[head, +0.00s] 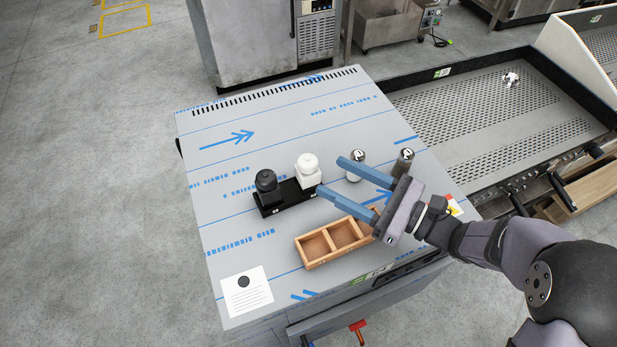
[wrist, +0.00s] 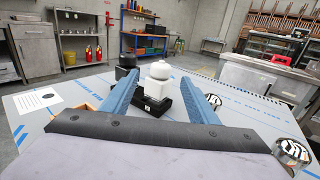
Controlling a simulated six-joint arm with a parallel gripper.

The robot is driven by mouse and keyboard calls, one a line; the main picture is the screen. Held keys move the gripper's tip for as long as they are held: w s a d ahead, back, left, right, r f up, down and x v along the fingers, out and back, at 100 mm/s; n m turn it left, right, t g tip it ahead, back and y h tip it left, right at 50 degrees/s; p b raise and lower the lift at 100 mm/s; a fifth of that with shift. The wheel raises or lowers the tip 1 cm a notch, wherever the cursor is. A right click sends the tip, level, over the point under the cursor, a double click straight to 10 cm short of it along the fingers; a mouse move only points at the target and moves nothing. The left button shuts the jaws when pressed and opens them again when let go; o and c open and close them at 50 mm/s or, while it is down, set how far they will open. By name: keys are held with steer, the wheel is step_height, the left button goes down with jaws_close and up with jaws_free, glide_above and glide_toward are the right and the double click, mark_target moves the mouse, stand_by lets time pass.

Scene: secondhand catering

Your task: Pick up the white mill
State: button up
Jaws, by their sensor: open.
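The white mill (head: 308,170) stands upright in a black holder (head: 287,196), beside a black mill (head: 266,184) on its left. In the wrist view the white mill (wrist: 159,80) shows between my fingers, some way beyond them, with the black mill (wrist: 127,62) behind the left finger. My gripper (head: 331,176) is open and empty. Its two blue fingers point left toward the white mill, and the near fingertip looks close to the holder's right end. I cannot tell the exact gap.
A wooden compartment box (head: 312,262) lies in front of the holder. Two metal-topped shakers (head: 357,160) (head: 404,158) stand near my gripper on the right. A white card (head: 246,292) lies at the table's front left. The back of the table (head: 290,115) is clear.

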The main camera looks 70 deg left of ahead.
mark_target(316, 168)
steer(key=p+x, duration=0.1)
steer(key=x, duration=0.4)
steer(key=shift+s+a, duration=0.1)
steer(key=shift+s, duration=0.05)
steer(key=shift+s+a+p, duration=0.35)
steer(key=shift+a, duration=0.25)
steer(key=shift+s+a, duration=0.1)
steer(key=shift+f+p+x, duration=0.15)
steer(key=shift+p+x, duration=0.35)
steer(key=shift+x, duration=0.7)
steer(key=shift+f+p+x, duration=0.1)
steer(key=shift+p+x, duration=0.4)
steer(key=shift+x, duration=0.7)
steer(key=shift+c, duration=0.2)
steer(key=c, duration=1.3)
steer(key=shift+o, duration=0.2)
step_height(316, 168, up, 10)
steer(key=b, duration=0.1)
steer(key=shift+b, duration=0.4)
